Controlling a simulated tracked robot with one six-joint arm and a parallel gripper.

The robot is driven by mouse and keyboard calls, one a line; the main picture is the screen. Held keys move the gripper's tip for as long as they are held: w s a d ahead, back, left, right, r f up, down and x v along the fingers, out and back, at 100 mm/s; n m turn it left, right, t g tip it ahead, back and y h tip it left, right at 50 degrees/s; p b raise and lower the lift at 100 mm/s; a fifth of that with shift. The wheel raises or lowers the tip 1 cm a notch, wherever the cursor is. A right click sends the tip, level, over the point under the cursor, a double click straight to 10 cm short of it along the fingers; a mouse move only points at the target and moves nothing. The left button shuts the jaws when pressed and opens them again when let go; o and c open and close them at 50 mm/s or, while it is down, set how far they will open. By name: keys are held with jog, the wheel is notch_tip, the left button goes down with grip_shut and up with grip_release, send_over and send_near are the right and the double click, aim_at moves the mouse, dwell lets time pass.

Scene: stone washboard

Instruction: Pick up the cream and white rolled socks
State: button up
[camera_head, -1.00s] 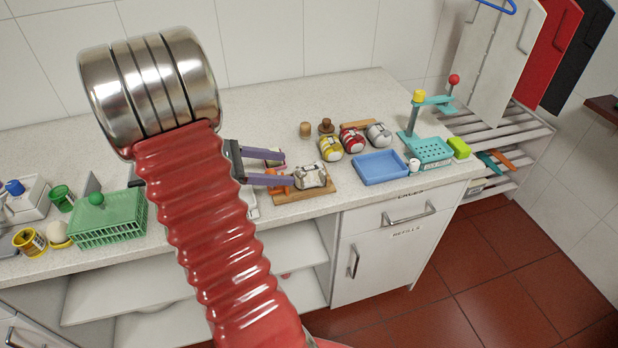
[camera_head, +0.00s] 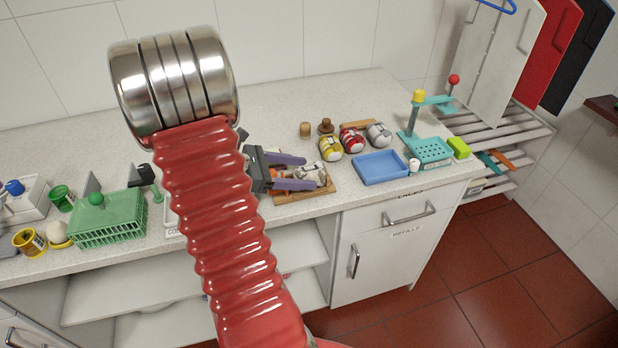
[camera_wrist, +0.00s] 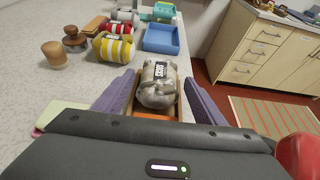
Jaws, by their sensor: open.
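The cream and white rolled socks (camera_wrist: 158,84), with a dark label, lie on a wooden board (camera_head: 325,192) near the counter's front edge. In the head view the socks (camera_head: 318,173) are partly hidden by my fingers. My gripper (camera_head: 310,172) is open, with its two purple fingers reaching over the board. In the wrist view the socks sit between the fingers of my gripper (camera_wrist: 160,79), one finger on each side. I cannot tell whether either finger touches them.
Yellow (camera_head: 330,148), red (camera_head: 352,141) and grey (camera_head: 379,135) rolls lie just behind. A blue tray (camera_head: 380,167) stands to the right, with a teal perforated stand (camera_head: 433,151) beyond. A green basket (camera_head: 108,220) is at left. An orange item (camera_wrist: 150,115) lies close before the socks.

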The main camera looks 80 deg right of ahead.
aim_at(301, 171)
jog(key=shift+c, duration=0.3)
jog(key=c, duration=1.1)
jog(key=shift+c, duration=0.2)
notch_tip(301, 171, up, 10)
dwell(0.4)
jog(key=shift+s, duration=0.15)
dwell(0.5)
